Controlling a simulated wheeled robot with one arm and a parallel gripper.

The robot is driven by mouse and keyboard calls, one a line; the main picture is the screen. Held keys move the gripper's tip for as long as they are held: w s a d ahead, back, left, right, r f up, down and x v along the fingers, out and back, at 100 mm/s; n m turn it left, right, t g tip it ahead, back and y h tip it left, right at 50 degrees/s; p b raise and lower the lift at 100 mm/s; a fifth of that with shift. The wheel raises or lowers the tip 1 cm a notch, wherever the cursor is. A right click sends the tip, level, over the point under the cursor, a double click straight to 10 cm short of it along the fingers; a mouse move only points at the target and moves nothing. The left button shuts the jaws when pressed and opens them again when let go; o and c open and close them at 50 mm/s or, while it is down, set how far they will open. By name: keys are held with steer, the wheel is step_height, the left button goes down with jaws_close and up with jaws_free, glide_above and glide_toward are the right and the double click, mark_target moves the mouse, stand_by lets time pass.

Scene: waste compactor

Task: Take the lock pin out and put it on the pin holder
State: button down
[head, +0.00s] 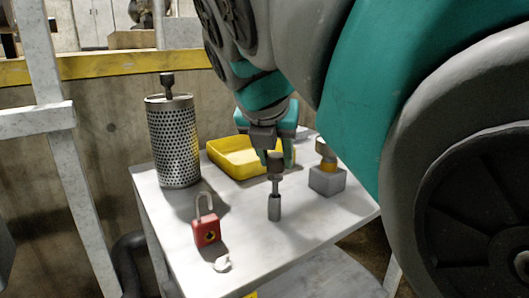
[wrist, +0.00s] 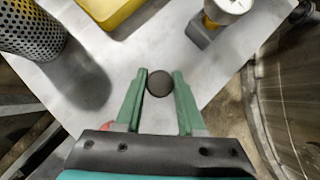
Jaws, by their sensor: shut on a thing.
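My gripper (head: 276,160) is above the white table, shut on the dark round knob of the lock pin (head: 275,186). In the wrist view the knob (wrist: 160,83) sits between the two green fingertips of my gripper (wrist: 160,86). The pin is upright, its thin shaft running down to a wider grey cylinder (head: 275,208) near the table top. I cannot tell whether this cylinder is part of the pin or a separate holder, nor whether it touches the table. The wrist view hides everything below the knob.
A perforated metal cylinder (head: 174,140) with a dark knob stands at the left. A yellow tray (head: 232,168) lies behind my gripper. A grey block with a gauge (head: 327,180) is to the right. A red padlock (head: 206,229) and a small white piece (head: 222,263) are at front left.

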steer(key=shift+f, duration=1.7)
stand_by(0.5)
steer(key=shift+c, duration=2.2)
jaws_free()
steer(key=shift+c, duration=0.4)
steer(key=shift+r, duration=0.1)
